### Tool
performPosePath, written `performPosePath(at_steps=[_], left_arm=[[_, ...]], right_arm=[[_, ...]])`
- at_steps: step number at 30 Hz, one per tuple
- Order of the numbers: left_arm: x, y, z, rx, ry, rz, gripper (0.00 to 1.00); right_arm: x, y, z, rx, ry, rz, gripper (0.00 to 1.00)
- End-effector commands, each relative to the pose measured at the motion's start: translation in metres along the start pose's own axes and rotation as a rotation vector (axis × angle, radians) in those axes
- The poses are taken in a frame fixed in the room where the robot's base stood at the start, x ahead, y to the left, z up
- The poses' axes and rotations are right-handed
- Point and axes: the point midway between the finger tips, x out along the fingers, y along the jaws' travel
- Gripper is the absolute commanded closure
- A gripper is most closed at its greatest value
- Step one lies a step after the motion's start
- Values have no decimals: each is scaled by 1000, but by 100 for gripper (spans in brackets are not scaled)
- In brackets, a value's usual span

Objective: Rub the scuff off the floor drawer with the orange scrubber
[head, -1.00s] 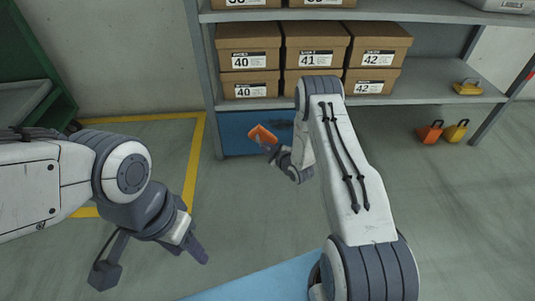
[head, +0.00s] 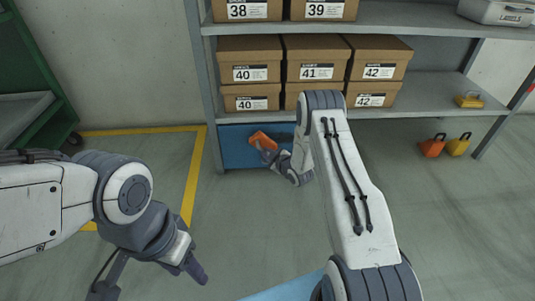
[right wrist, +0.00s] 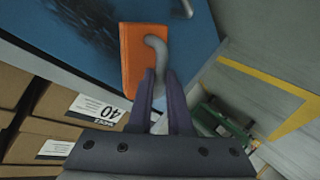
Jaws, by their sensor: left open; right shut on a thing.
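The blue floor drawer (head: 236,153) sits at floor level under the shelf; it also fills the top of the right wrist view (right wrist: 190,45). A dark scuff (right wrist: 92,28) marks its face, left of the scrubber in the right wrist view. My right gripper (head: 274,153) is shut on the grey handle of the orange scrubber (head: 263,140). The scrubber (right wrist: 129,62) is at the drawer face, beside the scuff; I cannot tell whether it touches. My left gripper (head: 152,283) is open and empty above the floor at lower left, partly cut off.
Shoe boxes (head: 316,57) stand on the shelf (head: 435,95) just above the drawer. A green rack (head: 35,80) is at far left, by yellow floor tape (head: 191,180). Orange (head: 433,146) and yellow (head: 459,145) padlock-like items stand on the floor at right.

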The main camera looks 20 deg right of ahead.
Motion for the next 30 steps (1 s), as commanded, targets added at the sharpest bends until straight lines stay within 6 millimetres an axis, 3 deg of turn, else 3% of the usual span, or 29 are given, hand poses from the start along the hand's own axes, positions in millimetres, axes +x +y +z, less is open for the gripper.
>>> performPosePath(at_steps=[30], left_arm=[[10,-1,0,0,0,0,50]], right_arm=[[15,10,0,-1,2,0,100]])
